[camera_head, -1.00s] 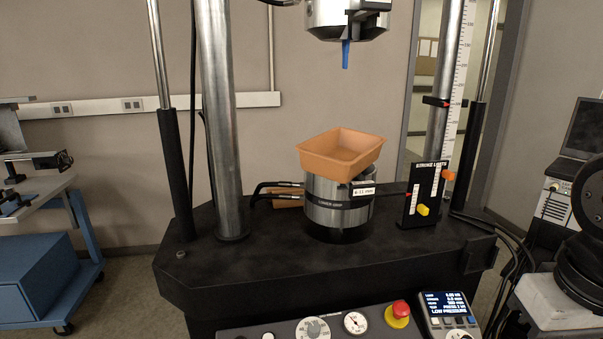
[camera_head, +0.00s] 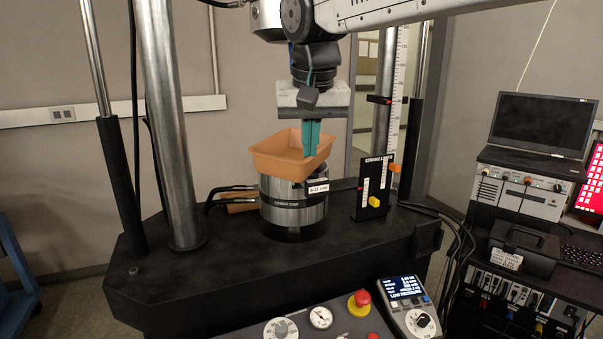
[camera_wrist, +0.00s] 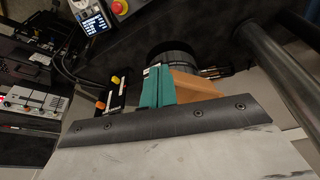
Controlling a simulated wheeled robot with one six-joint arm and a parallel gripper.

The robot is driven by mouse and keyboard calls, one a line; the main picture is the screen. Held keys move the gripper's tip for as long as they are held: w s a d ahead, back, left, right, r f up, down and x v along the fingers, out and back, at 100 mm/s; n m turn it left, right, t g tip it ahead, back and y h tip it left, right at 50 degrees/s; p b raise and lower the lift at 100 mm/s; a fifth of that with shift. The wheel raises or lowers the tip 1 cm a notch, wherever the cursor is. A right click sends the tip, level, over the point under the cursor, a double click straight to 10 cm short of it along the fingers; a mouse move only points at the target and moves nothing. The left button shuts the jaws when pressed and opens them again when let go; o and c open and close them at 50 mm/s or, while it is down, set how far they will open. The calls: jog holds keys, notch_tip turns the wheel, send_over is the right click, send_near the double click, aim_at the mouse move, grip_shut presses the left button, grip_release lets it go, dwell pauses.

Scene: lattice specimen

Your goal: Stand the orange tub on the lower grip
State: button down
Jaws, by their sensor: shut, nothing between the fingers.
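The orange tub (camera_head: 270,158) stands on top of the lower grip (camera_head: 284,212), a silver cylinder on the black machine bed. The tub sits a little tilted and overhangs the grip. My gripper (camera_head: 311,152) has teal fingers, shut with nothing between them. In the head view the fingertips overlap the tub's right part; whether they touch it I cannot tell. In the wrist view the shut fingers (camera_wrist: 156,85) partly hide the tub (camera_wrist: 188,88), with the lower grip (camera_wrist: 172,52) beyond.
A black stroke-limit panel (camera_head: 375,185) with a yellow knob stands right of the grip. Steel columns (camera_head: 168,120) rise at the left. A control panel with a red button (camera_head: 361,300) is in front. A laptop (camera_head: 543,133) stands at right.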

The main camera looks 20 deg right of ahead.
jog(key=w+d+f, duration=0.1)
jog(key=w+f, duration=0.6)
jog(key=f, duration=0.2)
jog(key=shift+w+d, duration=0.25)
jog(key=shift+d, duration=0.15)
jog(key=w, duration=0.2)
jog(key=w+d, duration=0.1)
jog(key=w, duration=0.1)
jog(key=w+d, duration=0.1)
jog(key=w, duration=0.1)
jog(key=shift+a, duration=0.1)
jog(key=shift+s, duration=0.1)
